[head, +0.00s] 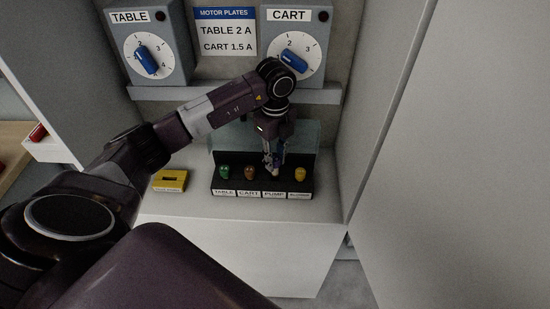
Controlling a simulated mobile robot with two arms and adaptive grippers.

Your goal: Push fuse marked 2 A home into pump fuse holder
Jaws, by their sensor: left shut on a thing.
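The black fuse block (262,183) stands on the light shelf, with labels reading TABLE, CART and PUMP and a fourth too small to read. My left gripper (272,164) points down at the PUMP holder, right above its label (274,194). It is shut on a small fuse (274,174), of which only a pale part shows between the fingertips. The fuse's marking is not readable, and I cannot tell how deep it sits in the holder. My right gripper is out of view.
A green fuse (223,172) stands at TABLE, a brown one (250,173) at CART and a yellow one (300,174) at the fourth place. A clear cover (300,139) rises behind. A yellow block (171,181) lies left. A cabinet wall (385,125) bounds the right.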

